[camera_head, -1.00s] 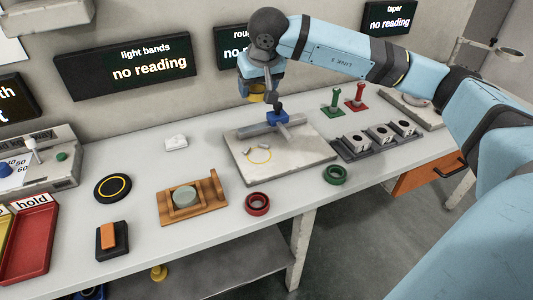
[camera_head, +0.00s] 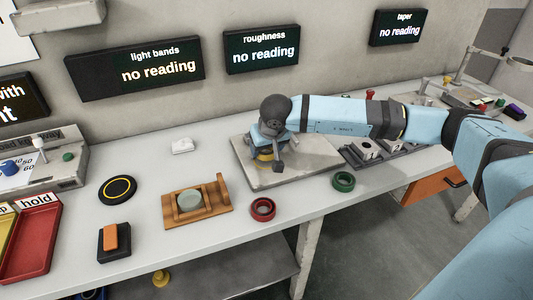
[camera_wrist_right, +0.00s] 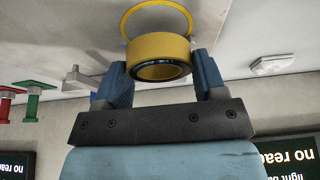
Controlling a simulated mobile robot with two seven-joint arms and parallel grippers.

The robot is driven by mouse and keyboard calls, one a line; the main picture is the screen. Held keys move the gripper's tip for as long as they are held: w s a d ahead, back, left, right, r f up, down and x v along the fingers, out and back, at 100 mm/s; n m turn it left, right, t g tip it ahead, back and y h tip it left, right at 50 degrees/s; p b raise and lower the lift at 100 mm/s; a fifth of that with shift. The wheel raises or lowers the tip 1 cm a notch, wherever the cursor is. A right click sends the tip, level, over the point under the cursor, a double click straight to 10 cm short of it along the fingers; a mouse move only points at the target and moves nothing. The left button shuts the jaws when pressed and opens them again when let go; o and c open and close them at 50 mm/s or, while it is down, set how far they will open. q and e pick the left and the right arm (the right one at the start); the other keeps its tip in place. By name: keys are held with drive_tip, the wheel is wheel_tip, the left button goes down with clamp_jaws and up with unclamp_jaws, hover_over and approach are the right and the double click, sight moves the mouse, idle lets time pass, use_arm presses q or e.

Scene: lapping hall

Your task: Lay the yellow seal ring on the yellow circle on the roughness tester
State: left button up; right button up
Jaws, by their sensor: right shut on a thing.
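The yellow seal ring (camera_wrist_right: 158,55) is between the two blue fingers of my right gripper (camera_wrist_right: 160,72), which is shut on it. In the head view the ring (camera_head: 264,165) shows only as a yellow edge under my right gripper (camera_head: 266,157). The roughness tester (camera_head: 310,176) is a grey slab on the bench. Its yellow circle (camera_wrist_right: 128,22) is partly hidden behind the ring in the right wrist view and covered by my wrist in the head view. The ring is close to the circle; I cannot tell whether it touches the slab. My left gripper is out of view.
A red ring (camera_head: 263,209) and a green ring (camera_head: 344,181) lie in front of the tester. A wooden fixture (camera_head: 214,208) is to its left. A block holder (camera_head: 366,150) stands just right, partly behind my arm. The roughness display (camera_head: 262,50) hangs behind.

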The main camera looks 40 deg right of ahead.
drive_tip(key=shift+f, duration=1.2)
drive_tip(key=shift+f, duration=0.2)
drive_tip(key=o, duration=1)
drive_tip(key=shift+r, duration=0.1)
